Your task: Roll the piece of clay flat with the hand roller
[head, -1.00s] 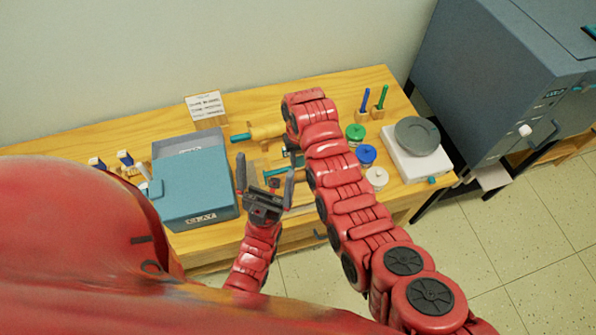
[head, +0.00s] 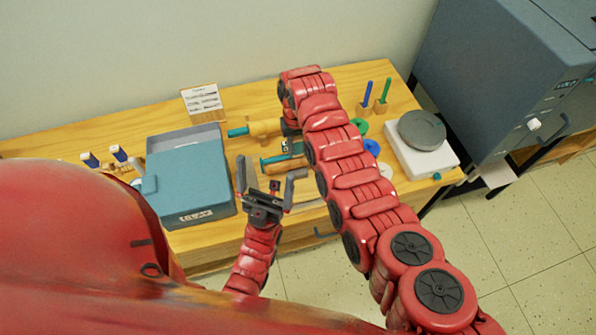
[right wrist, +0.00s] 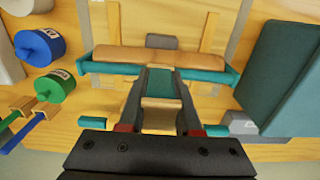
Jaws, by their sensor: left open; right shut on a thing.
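The hand roller is a brown cylinder in a teal frame; it shows in the right wrist view (right wrist: 125,57) and in the head view (head: 270,165). My right gripper (right wrist: 161,75) is shut on its teal handle. A grey lump (right wrist: 162,41), apparently the clay, shows just past the roller's middle, between two wooden strips. The roller partly covers it, and I cannot tell if they touch. My left gripper (head: 267,170) is open and empty, low in front of the roller in the head view.
A teal box (head: 190,178) stands left of the roller. A rolling pin (head: 263,128) with teal handles lies behind it. A white scale (head: 437,160), several coloured jars and upright tools stand right. A small sign (head: 202,102) stands at the back. A grey kiln (head: 500,80) is beyond.

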